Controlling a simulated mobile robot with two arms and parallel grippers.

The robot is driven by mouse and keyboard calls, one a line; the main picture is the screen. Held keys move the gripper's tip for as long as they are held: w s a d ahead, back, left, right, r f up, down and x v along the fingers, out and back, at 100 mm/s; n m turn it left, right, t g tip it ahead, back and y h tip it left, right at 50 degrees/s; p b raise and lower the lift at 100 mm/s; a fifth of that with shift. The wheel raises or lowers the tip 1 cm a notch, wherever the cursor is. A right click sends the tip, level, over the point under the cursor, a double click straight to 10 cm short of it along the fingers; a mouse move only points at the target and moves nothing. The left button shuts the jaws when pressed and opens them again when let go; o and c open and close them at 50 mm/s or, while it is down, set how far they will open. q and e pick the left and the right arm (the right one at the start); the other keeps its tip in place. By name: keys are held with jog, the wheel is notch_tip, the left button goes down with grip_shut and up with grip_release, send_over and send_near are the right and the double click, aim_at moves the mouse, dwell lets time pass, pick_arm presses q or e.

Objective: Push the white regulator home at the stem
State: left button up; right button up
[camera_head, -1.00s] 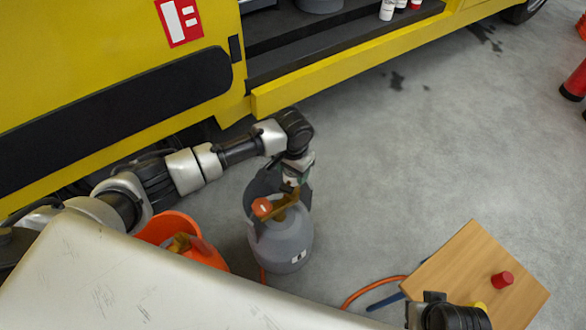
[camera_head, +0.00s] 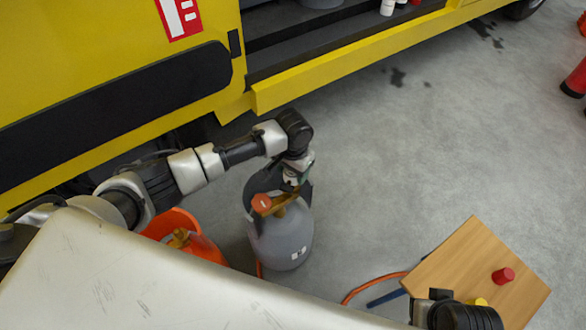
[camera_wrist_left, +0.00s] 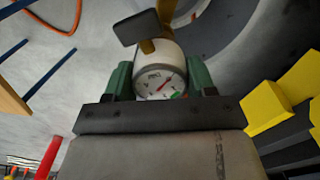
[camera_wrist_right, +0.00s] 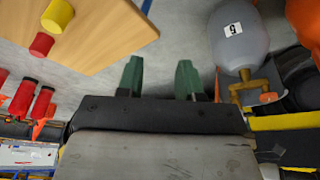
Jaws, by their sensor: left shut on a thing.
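The white regulator (camera_wrist_left: 173,63) has a round dial and is pinched between the green fingers of my left gripper (camera_wrist_left: 160,82). In the head view my left gripper (camera_head: 295,178) is at the top of a grey gas cylinder (camera_head: 284,238). The cylinder has a brass valve (camera_head: 284,207) with an orange knob (camera_head: 261,203). In the left wrist view a brass stem (camera_wrist_left: 167,10) is close behind the regulator. I cannot tell whether the regulator is fully seated on it. In the right wrist view my right gripper (camera_wrist_right: 159,80) is open and empty, apart from the cylinder.
An orange cylinder (camera_head: 202,247) with a brass valve stands left of the grey one. A wooden board (camera_head: 452,262) at lower right carries a red cap (camera_head: 502,277) and a yellow piece. An orange hose (camera_head: 372,284) lies on the floor. The yellow vehicle (camera_head: 110,60) is behind.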

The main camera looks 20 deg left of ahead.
pick_arm(q)
jog(key=shift+r, duration=0.1)
pick_arm(e)
jog(key=shift+f, duration=0.15)
dwell(0.3)
pick_arm(q)
jog(key=shift+p, duration=0.35)
pick_arm(e)
jog(key=x, duration=0.3)
jog(key=shift+w+f, duration=0.1)
jog(key=shift+f, duration=0.25)
dwell(0.4)
pick_arm(q)
jog(key=shift+f, duration=0.2)
pick_arm(e)
jog(key=shift+r, duration=0.1)
pick_arm(q)
jog(key=shift+f, duration=0.2)
pick_arm(e)
jog(key=shift+s+r, duration=0.3)
jog(key=shift+s, duration=0.05)
pick_arm(q)
jog(key=shift+f, duration=0.1)
pick_arm(e)
jog(key=shift+d+r, duration=0.1)
jog(key=shift+r, duration=0.05)
pick_arm(q)
jog(key=shift+f, duration=0.15)
pick_arm(e)
jog(key=shift+r, duration=0.25)
